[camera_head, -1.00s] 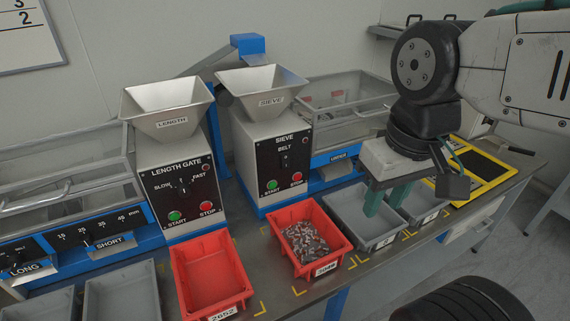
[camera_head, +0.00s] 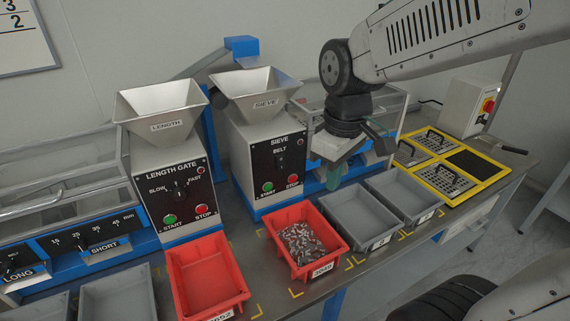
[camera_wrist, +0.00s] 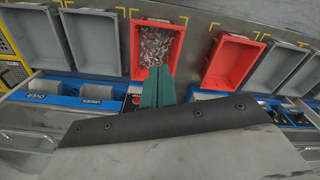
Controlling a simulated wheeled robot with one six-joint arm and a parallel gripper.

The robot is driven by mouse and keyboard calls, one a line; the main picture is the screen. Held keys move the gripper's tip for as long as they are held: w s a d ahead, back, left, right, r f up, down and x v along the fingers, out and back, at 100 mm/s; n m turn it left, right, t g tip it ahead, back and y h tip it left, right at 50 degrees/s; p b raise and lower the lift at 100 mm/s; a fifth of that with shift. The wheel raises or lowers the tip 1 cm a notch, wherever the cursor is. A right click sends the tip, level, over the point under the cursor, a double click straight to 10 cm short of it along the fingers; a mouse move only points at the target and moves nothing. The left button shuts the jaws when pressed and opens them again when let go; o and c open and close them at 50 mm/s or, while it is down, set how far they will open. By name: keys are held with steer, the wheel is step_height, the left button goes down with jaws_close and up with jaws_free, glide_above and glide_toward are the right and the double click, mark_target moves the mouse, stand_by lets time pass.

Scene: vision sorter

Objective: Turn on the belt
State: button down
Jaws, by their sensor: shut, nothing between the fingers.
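The sieve machine (camera_head: 243,150) stands in the middle of the bench with a steel hopper (camera_head: 256,90) on top. Its black panel has a BELT switch (camera_head: 281,162), a green START button (camera_head: 267,188) and a red STOP button (camera_head: 293,181). The switch's setting is too small to tell. My gripper (camera_head: 335,176) is right of this panel, apart from it, with its green fingers shut and empty. In the wrist view the shut fingers (camera_wrist: 158,88) point towards the red bin of screws and cover part of the sieve's front.
A red bin of small metal parts (camera_head: 333,262) stands before the sieve, an empty red bin (camera_head: 242,292) to its left. Grey bins (camera_head: 357,245) stand to the right, then a yellow-framed board (camera_head: 480,192). The length gate machine (camera_head: 150,155) is left of the sieve.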

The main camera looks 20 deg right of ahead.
mark_target(285, 163)
steer(key=w+f+n+t, duration=0.1)
steer(key=w+n+t, duration=0.2)
steer(key=w+n, duration=1)
steer(key=shift+w+a+n, duration=0.4)
steer(key=shift+a, duration=0.05)
steer(key=w+f, duration=0.2)
steer(key=f, duration=0.1)
steer(key=w+f, duration=0.2)
steer(key=f, duration=0.1)
steer(key=w+f, duration=0.3)
steer(key=f, duration=0.1)
steer(key=shift+w+a, duration=0.1)
steer(key=shift+a, duration=0.3)
